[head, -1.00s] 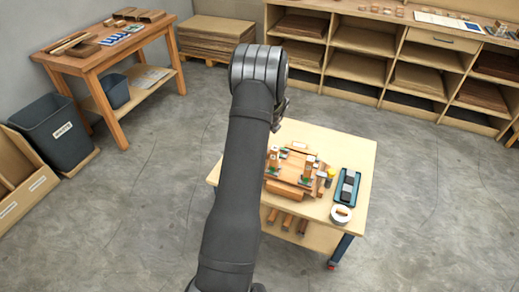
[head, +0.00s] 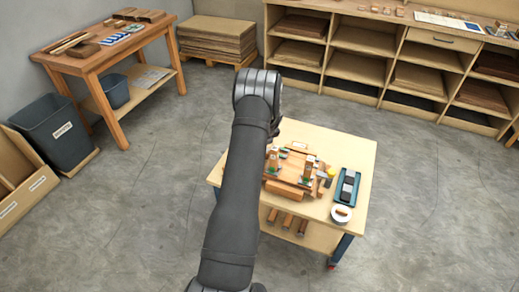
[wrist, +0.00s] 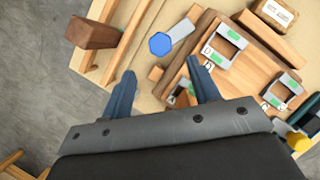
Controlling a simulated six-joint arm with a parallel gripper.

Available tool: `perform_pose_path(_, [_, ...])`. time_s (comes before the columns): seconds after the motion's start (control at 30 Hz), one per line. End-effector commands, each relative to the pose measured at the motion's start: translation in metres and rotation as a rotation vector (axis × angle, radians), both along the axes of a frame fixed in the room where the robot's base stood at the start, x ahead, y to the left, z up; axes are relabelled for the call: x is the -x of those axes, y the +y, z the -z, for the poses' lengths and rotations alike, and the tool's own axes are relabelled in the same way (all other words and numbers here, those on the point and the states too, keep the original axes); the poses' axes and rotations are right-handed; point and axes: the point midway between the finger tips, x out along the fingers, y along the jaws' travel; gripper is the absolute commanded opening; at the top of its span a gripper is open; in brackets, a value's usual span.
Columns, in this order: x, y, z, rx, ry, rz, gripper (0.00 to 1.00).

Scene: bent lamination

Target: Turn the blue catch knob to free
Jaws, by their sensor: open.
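The blue catch knob (wrist: 160,43) shows in the wrist view as a small blue disc, with a pale grey strip (wrist: 183,30) running from it to the upper right. It lies beyond my gripper (wrist: 161,69), roughly in line with the gap between the two blue-grey fingers. The fingers are spread apart with nothing between them. The knob appears apart from both fingertips. The wooden fixture (wrist: 231,73), with grey and green clamp parts, is just right of the knob. In the head view my arm covers the knob and most of the gripper.
A brown wood block (wrist: 95,33) is at the upper left in the wrist view. The bench's far right corner is bare.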

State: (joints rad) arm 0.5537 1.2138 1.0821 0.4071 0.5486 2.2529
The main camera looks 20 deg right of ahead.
Motion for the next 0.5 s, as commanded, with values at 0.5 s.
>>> perform_pose_path(0.5, [-0.029,0.0,0.07,0.0,0.0,0.0,0.56])
